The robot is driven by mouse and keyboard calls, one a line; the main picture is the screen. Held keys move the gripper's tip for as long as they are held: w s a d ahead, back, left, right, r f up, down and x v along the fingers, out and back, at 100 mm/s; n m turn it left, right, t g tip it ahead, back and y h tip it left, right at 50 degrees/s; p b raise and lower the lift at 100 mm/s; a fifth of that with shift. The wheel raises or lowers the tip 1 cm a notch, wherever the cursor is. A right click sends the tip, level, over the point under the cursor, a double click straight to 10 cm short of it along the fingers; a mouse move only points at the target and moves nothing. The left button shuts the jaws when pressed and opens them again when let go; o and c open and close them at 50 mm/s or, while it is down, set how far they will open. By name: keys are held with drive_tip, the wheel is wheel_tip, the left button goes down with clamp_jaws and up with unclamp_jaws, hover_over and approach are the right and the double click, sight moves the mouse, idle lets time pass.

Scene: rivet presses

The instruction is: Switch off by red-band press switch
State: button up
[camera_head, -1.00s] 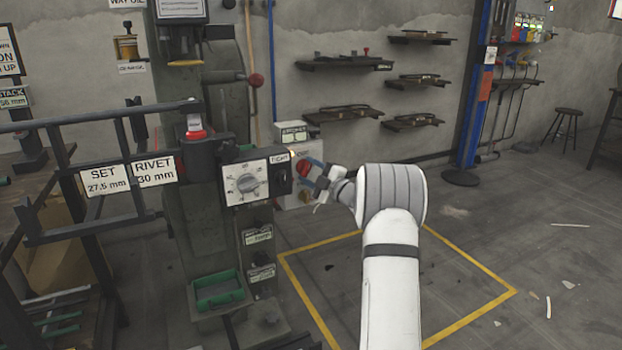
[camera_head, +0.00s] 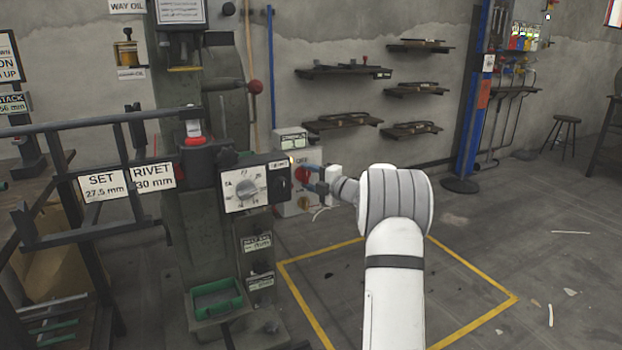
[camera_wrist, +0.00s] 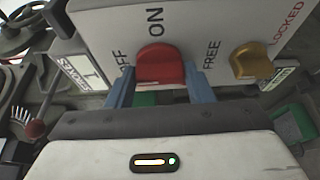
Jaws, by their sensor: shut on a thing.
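A red knob (camera_wrist: 160,66) sits on a white panel (camera_wrist: 205,22) marked ON and OFF in the wrist view. ON is above the knob and OFF is to its left; I cannot tell exactly which mark it points to. My gripper (camera_wrist: 160,92) is shut on the red knob, with one blue finger on each side. In the head view, my gripper (camera_head: 312,180) meets the red knob (camera_head: 301,174) on the side of a pale box. A brass knob (camera_wrist: 252,62) between FREE and LOCKED sits to the right, clear of the fingers.
A grey dial box (camera_head: 252,187) on the green press stands just left of my gripper. Wall shelves (camera_head: 345,72) are behind. The floor inside the yellow lines (camera_head: 455,328) is mostly clear.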

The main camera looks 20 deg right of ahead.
drive_tip(key=shift+a, duration=0.1)
drive_tip(key=o, duration=1)
drive_tip(key=shift+c, duration=0.2)
drive_tip(key=p+v, duration=0.2)
drive_tip(key=v, duration=0.5)
drive_tip(key=shift+s+d, duration=0.2)
drive_tip(key=shift+s, duration=0.15)
